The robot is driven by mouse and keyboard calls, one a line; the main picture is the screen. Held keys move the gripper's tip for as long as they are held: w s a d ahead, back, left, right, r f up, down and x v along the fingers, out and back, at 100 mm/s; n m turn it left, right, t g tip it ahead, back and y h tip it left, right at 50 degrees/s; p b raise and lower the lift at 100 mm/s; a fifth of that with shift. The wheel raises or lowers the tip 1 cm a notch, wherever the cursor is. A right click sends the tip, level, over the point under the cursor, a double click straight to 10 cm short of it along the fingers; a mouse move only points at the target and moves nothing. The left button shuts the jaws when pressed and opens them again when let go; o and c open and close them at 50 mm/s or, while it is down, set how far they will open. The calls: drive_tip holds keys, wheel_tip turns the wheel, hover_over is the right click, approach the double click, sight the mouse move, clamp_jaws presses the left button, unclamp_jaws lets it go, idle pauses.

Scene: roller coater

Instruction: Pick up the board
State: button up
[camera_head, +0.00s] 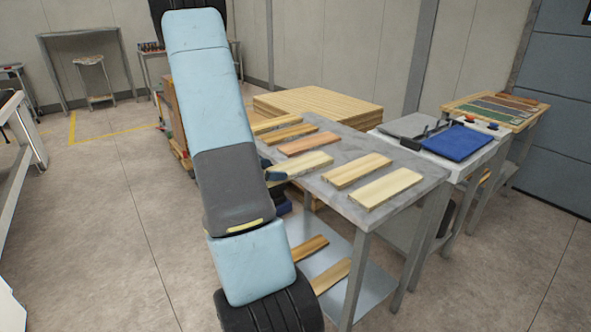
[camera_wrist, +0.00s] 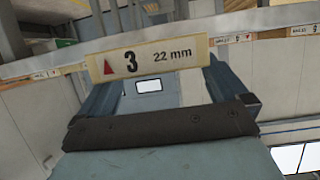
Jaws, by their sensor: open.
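Several pale and brown boards lie apart on a grey metal table (camera_head: 340,178) in the head view. My gripper (camera_head: 276,177) is mostly hidden behind my arm, with a dark blue part showing at the near left end of a light board (camera_head: 303,163). In the wrist view, the board's end face (camera_wrist: 148,61) carries a label with a red triangle, "3" and "22 mm". My open gripper (camera_wrist: 160,80) has one finger on each side below this end. Whether the fingers touch the board cannot be told.
Neighbouring boards include a reddish one (camera_head: 309,144) and pale ones (camera_head: 357,170) and (camera_head: 386,188). More boards (camera_head: 306,248) lie on the lower shelf. A board stack (camera_head: 317,102) stands behind; a bench with a blue pad (camera_head: 457,141) is right. Floor at left is open.

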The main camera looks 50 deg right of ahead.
sight(282, 170)
drive_tip(key=shift+x, duration=2)
drive_tip(key=shift+s, duration=0.1)
drive_tip(key=shift+c, duration=0.4)
drive_tip(key=c, duration=0.9)
drive_tip(key=shift+r, duration=0.65)
wheel_tip(282, 170, up, 2)
drive_tip(key=shift+r, duration=0.2)
drive_tip(key=a+r, duration=0.1)
drive_tip(key=r, duration=0.1)
drive_tip(key=a+r, duration=0.1)
drive_tip(key=a, duration=0.1)
drive_tip(key=s+a+r, duration=0.1)
drive_tip(key=a+r, duration=0.1)
drive_tip(key=shift+r, duration=0.35)
drive_tip(key=a+r, duration=0.1)
drive_tip(key=a, duration=0.2)
drive_tip(key=s+a+r, duration=0.1)
drive_tip(key=a, duration=0.1)
drive_tip(key=a+r, duration=0.1)
drive_tip(key=a, duration=0.2)
drive_tip(key=shift+s+a+r, duration=0.3)
drive_tip(key=shift+a+r, duration=0.05)
drive_tip(key=shift+r, duration=0.05)
